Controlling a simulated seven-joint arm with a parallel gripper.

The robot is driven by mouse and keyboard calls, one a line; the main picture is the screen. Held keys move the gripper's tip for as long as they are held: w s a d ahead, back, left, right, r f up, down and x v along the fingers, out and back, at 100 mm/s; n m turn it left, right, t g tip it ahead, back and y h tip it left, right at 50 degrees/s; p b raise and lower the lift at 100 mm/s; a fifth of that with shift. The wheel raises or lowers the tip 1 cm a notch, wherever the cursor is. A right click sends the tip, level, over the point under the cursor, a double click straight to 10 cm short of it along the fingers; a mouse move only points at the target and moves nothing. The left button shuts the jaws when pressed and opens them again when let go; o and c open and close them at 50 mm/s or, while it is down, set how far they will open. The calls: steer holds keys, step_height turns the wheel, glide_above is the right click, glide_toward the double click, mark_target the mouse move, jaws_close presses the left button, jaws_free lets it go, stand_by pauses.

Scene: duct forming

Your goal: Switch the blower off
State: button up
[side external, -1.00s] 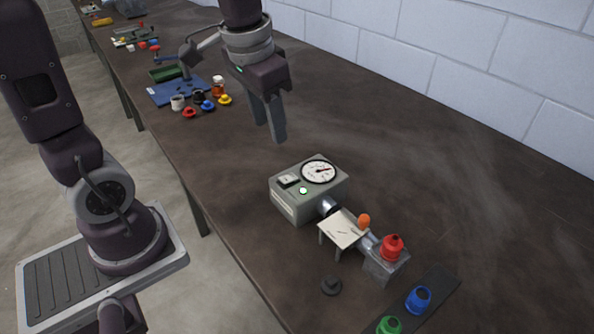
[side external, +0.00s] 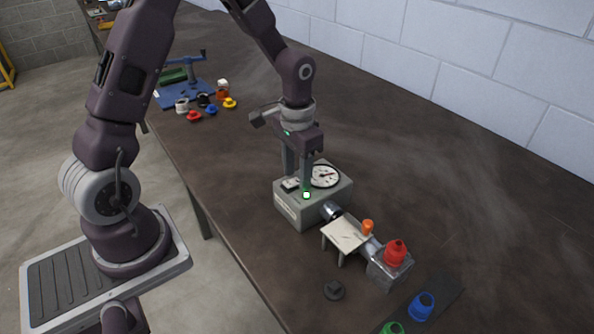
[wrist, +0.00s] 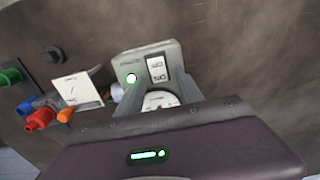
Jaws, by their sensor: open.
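The blower (side external: 297,212) is a grey box on the bench with a round dial gauge (side external: 325,176) on top. A green lamp (side external: 306,195) on it is lit, and it also glows in the wrist view (wrist: 130,78). The rocker switch (wrist: 157,68) is white with OFF and ON marks; in the side view it is partly hidden behind my fingers. Which side is pressed I cannot tell. My gripper (side external: 298,182) is open and empty, pointing down over the box top close to the switch and lamp. Whether a fingertip touches the box is unclear.
A duct runs from the blower past a small white table (side external: 345,234) and an orange knob (side external: 368,227) to a block with a red cap (side external: 396,253). Blue (side external: 421,305) and green caps stand at the front. The bench right of the blower is clear.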

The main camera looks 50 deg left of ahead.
jaws_close()
steer(key=t, duration=0.1)
steer(key=s+t, duration=0.1)
steer(key=t, duration=0.1)
steer(key=shift+r, duration=0.1)
steer(key=shift+s+t, duration=0.1)
steer(key=shift+t, duration=0.5)
jaws_free()
steer(key=shift+r, duration=0.1)
steer(key=v, duration=0.7)
